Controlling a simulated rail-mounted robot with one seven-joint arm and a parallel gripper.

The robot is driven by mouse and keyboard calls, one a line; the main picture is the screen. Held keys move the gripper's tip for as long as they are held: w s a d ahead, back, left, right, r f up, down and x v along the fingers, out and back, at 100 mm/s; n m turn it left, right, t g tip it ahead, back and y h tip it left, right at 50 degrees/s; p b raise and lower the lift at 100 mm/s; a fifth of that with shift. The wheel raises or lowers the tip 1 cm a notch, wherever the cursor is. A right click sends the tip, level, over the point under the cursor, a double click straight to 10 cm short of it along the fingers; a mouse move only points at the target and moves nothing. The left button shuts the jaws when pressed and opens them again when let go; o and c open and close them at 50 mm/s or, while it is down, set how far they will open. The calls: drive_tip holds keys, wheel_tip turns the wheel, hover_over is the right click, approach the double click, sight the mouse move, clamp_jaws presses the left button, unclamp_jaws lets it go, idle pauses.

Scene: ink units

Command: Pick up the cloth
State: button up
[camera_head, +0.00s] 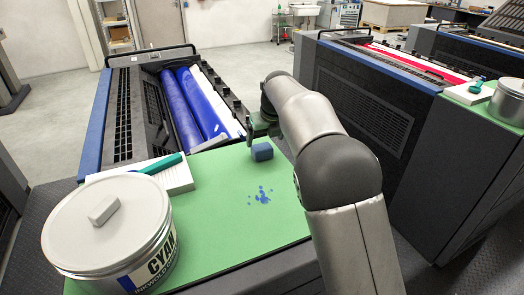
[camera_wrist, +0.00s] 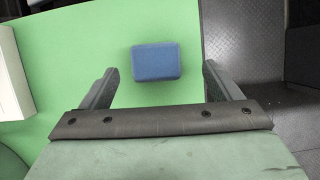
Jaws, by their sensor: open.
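A small blue block with rounded edges (camera_head: 262,152), which looks like a folded cloth, lies on the green mat (camera_head: 225,210). It also shows in the wrist view (camera_wrist: 157,62), between and slightly ahead of my fingertips. My gripper (camera_head: 262,128) is close to the blue cloth at the mat's far right side. In the wrist view my gripper (camera_wrist: 160,72) is open and empty, with a finger to either side of the cloth and a gap to each. How high the fingers are above the mat is hard to tell.
Blue ink spots (camera_head: 261,195) mark the mat nearer me. A large cyan ink can (camera_head: 110,225) stands at front left, beside a white pad (camera_head: 178,176) with a teal tool (camera_head: 160,164) on it. The press's blue rollers (camera_head: 190,105) lie beyond the mat.

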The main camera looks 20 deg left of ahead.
sight(262, 146)
drive_tip(key=shift+s+p+x, duration=0.15)
drive_tip(key=shift+p+x, duration=0.2)
drive_tip(key=shift+x, duration=0.95)
drive_tip(key=shift+s+p+x, duration=0.15)
drive_tip(key=shift+p+x, duration=0.15)
drive_tip(key=shift+x, duration=1.05)
drive_tip(key=shift+a, duration=0.1)
drive_tip(key=c, duration=1.1)
